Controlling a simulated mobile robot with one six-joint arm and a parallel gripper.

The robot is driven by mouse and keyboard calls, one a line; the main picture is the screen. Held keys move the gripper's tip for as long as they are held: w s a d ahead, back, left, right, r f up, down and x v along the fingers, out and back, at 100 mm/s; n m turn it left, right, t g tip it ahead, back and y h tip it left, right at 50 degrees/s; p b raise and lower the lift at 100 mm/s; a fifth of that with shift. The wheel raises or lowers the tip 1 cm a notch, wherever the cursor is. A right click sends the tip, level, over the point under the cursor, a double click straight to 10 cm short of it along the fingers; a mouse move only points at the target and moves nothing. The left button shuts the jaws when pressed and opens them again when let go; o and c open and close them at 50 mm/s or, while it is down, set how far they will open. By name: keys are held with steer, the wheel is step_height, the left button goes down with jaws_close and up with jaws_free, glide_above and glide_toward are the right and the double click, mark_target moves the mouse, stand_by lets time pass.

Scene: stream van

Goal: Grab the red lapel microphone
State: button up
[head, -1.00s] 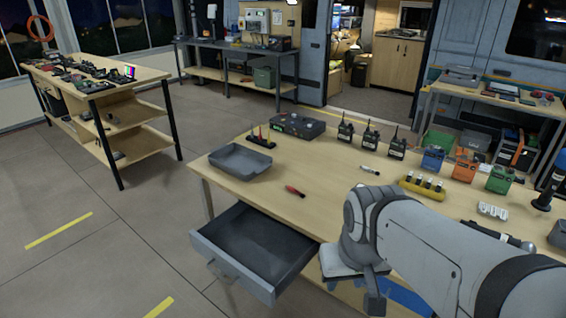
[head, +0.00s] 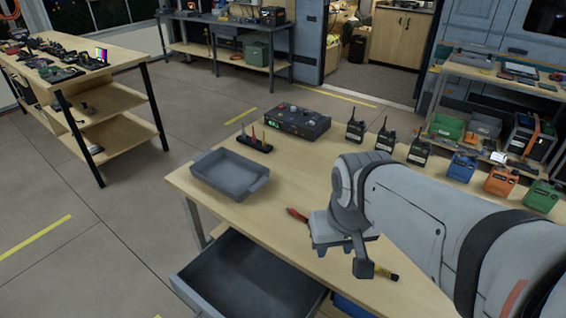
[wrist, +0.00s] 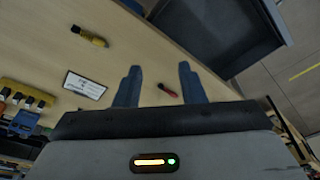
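A small red and dark item (head: 297,215) lies on the wooden workbench (head: 225,212), partly hidden behind my gripper in the head view. It also shows in the wrist view (wrist: 167,90), small, between my two fingers in the picture but beyond them. I cannot tell for sure that it is the lapel microphone. A slim red piece (head: 253,133) also stands upright in a black holder (head: 255,145) at the back of the bench. My gripper (head: 335,250) is above the bench, open and empty; its blue fingers are apart in the wrist view (wrist: 160,75).
A grey tray (head: 230,175) stands at the bench's left end. An open drawer (head: 250,275) juts out below. A control box (head: 297,121), several radios (head: 385,140) and coloured packs (head: 461,166) line the back. A yellow-black item (wrist: 88,36) and white card (wrist: 85,86) lie nearby.

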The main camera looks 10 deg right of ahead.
steer(key=shift+o, duration=0.5)
steer(key=shift+w+a, duration=0.15)
steer(key=shift+w, duration=0.25)
steer(key=n+g+p, duration=0.3)
steer(key=n, duration=0.6)
glide_above(301, 215)
steer(key=f, duration=1.1)
steer(key=shift+w+d+f, duration=0.2)
steer(key=shift+d, duration=0.1)
steer(key=f, duration=0.8)
steer(key=shift+s+a+p, duration=0.2)
steer(key=shift+a+p, duration=0.1)
steer(key=shift+p, duration=0.1)
jaws_close()
